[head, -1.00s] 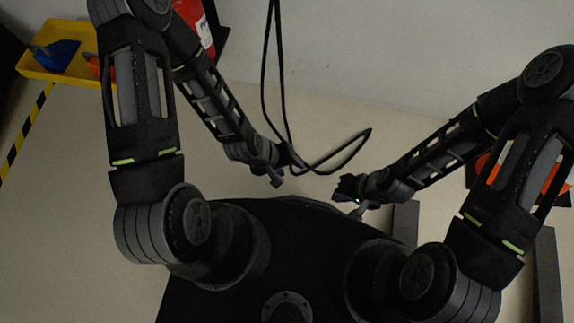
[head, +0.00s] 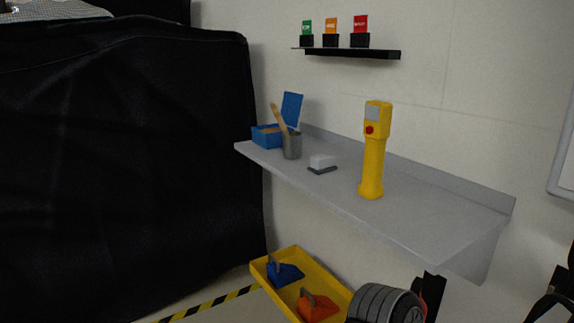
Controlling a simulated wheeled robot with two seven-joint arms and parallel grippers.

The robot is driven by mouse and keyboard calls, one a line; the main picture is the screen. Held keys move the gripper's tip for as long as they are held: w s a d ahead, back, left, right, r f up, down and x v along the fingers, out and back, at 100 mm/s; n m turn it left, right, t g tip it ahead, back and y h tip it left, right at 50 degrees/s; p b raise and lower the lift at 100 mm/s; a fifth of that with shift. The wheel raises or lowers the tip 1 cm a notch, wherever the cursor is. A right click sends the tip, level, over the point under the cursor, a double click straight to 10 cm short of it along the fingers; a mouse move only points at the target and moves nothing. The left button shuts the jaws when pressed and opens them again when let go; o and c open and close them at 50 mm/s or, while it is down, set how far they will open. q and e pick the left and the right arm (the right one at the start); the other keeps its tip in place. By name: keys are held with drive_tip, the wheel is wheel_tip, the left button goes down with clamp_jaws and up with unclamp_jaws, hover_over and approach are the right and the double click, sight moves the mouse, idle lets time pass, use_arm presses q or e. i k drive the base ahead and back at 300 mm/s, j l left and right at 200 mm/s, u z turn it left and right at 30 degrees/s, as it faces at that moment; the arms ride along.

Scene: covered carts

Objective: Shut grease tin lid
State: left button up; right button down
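The blue grease tin (head: 267,136) stands at the far left end of a grey wall shelf in the head view. Its blue lid (head: 292,109) is open and stands upright at the back. A grey cup (head: 292,146) with a wooden-handled tool (head: 279,117) stands just in front of the tin and hides part of it. Neither gripper is in view now. Only parts of my arms show at the bottom and lower right edge.
The grey shelf (head: 430,215) also holds a white block on a dark base (head: 322,163) and a yellow handheld unit (head: 372,155) standing upright. A yellow tray (head: 265,278) lies below. A black-covered cart (head: 130,170) fills the left. A small black ledge (head: 350,52) hangs above.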

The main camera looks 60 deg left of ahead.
sight(292, 103)
drive_tip(key=j+u, duration=0.15)
drive_tip(key=u, duration=1.85)
drive_tip(key=k+j, duration=0.05)
